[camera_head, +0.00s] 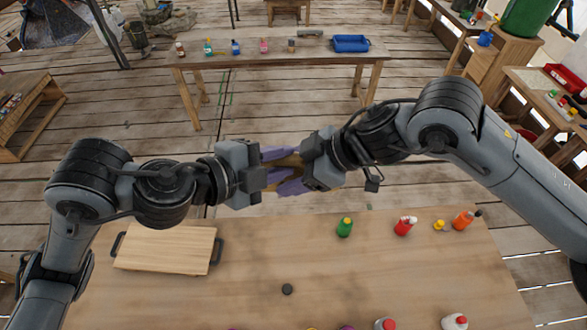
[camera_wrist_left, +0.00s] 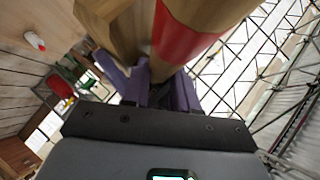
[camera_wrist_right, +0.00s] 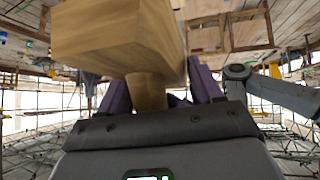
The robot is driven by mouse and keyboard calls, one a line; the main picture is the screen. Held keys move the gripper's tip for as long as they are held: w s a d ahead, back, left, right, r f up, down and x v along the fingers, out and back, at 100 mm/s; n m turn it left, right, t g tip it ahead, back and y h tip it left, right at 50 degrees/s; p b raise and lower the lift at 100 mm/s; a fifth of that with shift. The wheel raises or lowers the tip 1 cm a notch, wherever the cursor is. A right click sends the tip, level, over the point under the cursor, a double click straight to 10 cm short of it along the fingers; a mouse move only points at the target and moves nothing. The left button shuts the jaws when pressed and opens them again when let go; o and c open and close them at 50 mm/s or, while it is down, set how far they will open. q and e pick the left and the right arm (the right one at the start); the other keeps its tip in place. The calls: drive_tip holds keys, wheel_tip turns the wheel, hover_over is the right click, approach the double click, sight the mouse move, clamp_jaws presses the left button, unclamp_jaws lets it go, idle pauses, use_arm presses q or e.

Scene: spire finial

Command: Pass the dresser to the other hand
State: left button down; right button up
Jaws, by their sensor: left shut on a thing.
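The dresser is a pale wooden tool with a blocky body and a round handle. In the head view only a small brown part of it (camera_head: 284,162) shows between my two grippers. My left gripper (camera_head: 268,170) is shut on it. In the left wrist view the dresser's wood and a red band (camera_wrist_left: 185,42) rise from between the purple fingers (camera_wrist_left: 150,90). My right gripper (camera_head: 300,170) faces the left one closely. In the right wrist view its purple fingers (camera_wrist_right: 160,92) stand apart on either side of the round handle (camera_wrist_right: 147,92), with a gap on the right; the block (camera_wrist_right: 115,38) lies beyond.
The near wooden table (camera_head: 260,250) lies below the grippers. It carries a board with dark handles (camera_head: 165,247), a green bottle (camera_head: 344,228), a red bottle (camera_head: 405,226), an orange bottle (camera_head: 464,219) and a dark puck (camera_head: 287,289). A far table holds small bottles and a blue tray (camera_head: 350,43).

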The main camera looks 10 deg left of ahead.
drive_tip(key=shift+c, duration=1.1)
use_arm(q)
drive_tip(key=c, duration=0.8)
unclamp_jaws()
use_arm(e)
drive_tip(key=c, duration=0.3)
drive_tip(key=shift+r, duration=0.1)
drive_tip(key=shift+c, duration=0.2)
